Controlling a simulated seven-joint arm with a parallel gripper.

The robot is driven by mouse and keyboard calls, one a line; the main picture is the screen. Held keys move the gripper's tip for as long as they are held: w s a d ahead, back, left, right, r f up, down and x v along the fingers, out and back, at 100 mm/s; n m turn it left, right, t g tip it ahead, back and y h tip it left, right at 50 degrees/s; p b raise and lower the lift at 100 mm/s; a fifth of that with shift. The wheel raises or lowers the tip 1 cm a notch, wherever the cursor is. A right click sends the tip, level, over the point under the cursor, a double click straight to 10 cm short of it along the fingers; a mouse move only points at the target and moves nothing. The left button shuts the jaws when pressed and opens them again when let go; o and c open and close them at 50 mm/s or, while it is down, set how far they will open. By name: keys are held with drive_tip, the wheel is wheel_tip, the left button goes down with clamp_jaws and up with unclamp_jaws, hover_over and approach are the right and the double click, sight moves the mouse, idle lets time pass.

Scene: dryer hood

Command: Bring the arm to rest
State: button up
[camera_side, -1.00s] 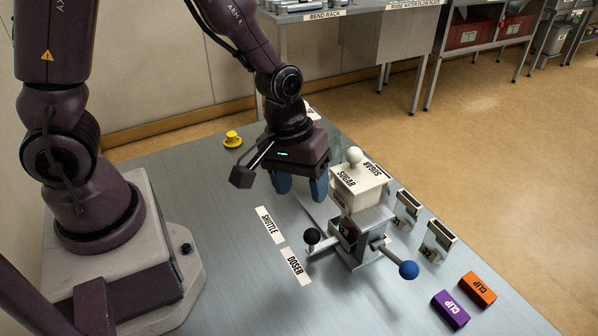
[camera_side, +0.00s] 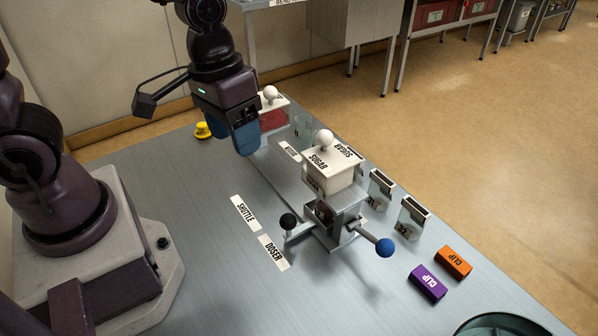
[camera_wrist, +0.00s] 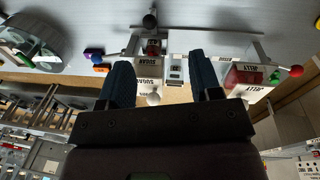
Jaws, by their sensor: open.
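My gripper (camera_side: 247,139) is raised above the far part of the grey table (camera_side: 205,285). Its blue fingers are apart with nothing between them. In the wrist view the two dark fingers of my gripper (camera_wrist: 160,82) also stand apart, with a gap between. The gripper is left of and behind the white SUGAR hopper (camera_side: 330,176) and touches nothing that I can see. It partly covers a second hopper (camera_side: 272,118) with red contents, which the wrist view labels JELLY (camera_wrist: 245,76).
The sugar doser has a black knob (camera_side: 288,221) and a blue knob (camera_side: 385,248). Glass cups (camera_side: 380,189) stand to its right. A yellow knob (camera_side: 202,130) is left of my gripper.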

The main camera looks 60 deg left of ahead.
drive_tip(key=s+a+r+m+t, duration=0.1)
drive_tip(key=s+a+r+t, duration=0.1)
drive_tip(key=r, duration=0.4)
drive_tip(key=s+a+r+t+y, duration=0.1)
drive_tip(key=s+a+r+t, duration=0.1)
drive_tip(key=r, duration=0.4)
drive_tip(key=shift+s+a+m+t, duration=0.25)
drive_tip(key=shift+s+m+t, duration=0.15)
drive_tip(key=shift+s, duration=0.3)
